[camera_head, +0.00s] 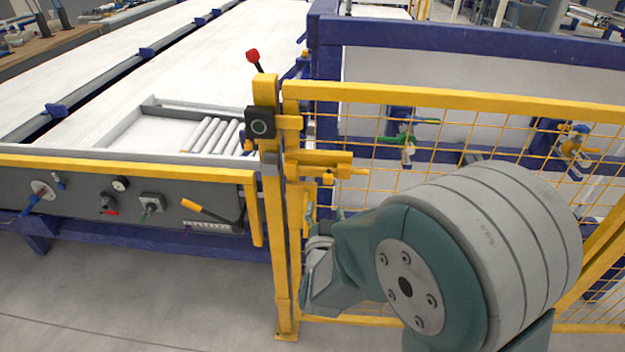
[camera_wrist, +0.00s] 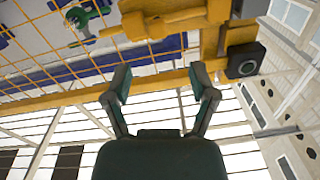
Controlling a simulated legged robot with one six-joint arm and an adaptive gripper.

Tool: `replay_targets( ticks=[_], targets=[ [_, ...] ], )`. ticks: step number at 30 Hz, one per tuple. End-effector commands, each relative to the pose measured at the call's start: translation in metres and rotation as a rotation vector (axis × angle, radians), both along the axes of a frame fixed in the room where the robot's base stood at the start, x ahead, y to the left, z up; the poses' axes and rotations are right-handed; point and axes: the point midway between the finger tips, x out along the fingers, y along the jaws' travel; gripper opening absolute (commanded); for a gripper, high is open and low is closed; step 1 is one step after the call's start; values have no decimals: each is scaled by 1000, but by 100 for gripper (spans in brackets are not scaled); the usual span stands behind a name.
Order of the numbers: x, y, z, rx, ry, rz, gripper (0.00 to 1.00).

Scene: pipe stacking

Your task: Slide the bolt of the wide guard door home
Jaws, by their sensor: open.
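The wide guard door (camera_head: 400,102) is a yellow frame with wire mesh, standing beside a yellow post (camera_head: 268,200). Its yellow bolt (camera_head: 320,162) lies level across the door's left edge, with a small knob below it. I cannot tell whether the bolt's end enters the post's keeper. In the wrist view, yellow bolt parts (camera_wrist: 165,22) show at the top, beyond my fingers. My gripper (camera_wrist: 161,78) is open and empty, its two fingers apart below the bolt parts. In the head view my gripper (camera_head: 320,245) is below the bolt, partly hidden by my arm.
A black square unit with a round face (camera_head: 260,127) sits on the post, under a red-knobbed lever (camera_head: 253,57). A control panel (camera_head: 130,200) with handles is at left. Green and yellow valves (camera_head: 405,143) stand behind the mesh. Floor at lower left is clear.

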Motion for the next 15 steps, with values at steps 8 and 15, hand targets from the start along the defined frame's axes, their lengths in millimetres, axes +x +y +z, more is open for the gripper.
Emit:
replay_targets(
  ticks=[8, 15],
  targets=[
    [47, 12, -3, -12, 0, -2, 74],
    [87, 15, -3, -13, 1, 0, 74]
  ],
)
